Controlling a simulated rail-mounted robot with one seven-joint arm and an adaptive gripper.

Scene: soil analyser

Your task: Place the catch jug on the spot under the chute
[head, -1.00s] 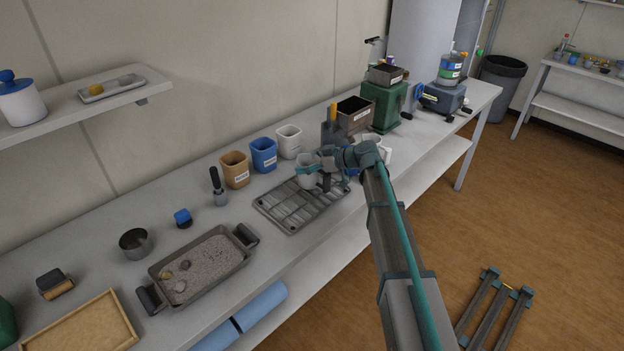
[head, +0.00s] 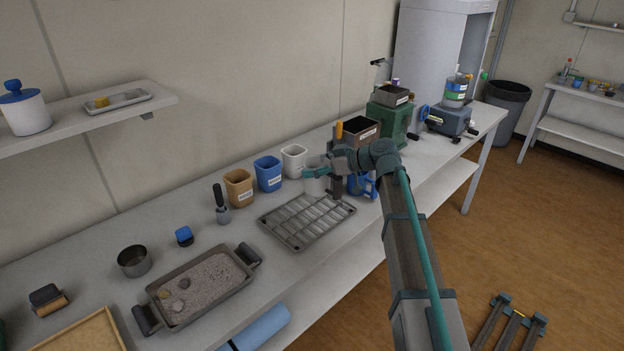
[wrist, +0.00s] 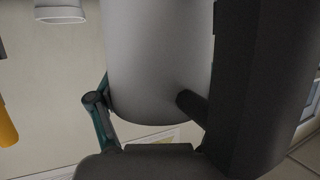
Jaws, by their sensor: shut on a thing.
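A pale grey, round-walled jug (head: 315,183), which I take to be the catch jug, is held upright by my gripper (head: 318,170) near the back edge of the wire rack. My gripper is shut on it. In the wrist view the jug (wrist: 160,60) fills the middle, close to the camera, with dark gripper parts beside and below it. A green machine (head: 388,118) with a metal hopper stands farther along the bench. My arm covers part of the bench before it, and I cannot make out the chute or the spot beneath it.
The wire rack (head: 300,238) lies below the jug. Tan (head: 238,188), blue (head: 268,174) and white (head: 293,161) cups stand left of it. A blue handled item (head: 368,185) is partly hidden behind my gripper. A dark open box (head: 360,130) stands behind.

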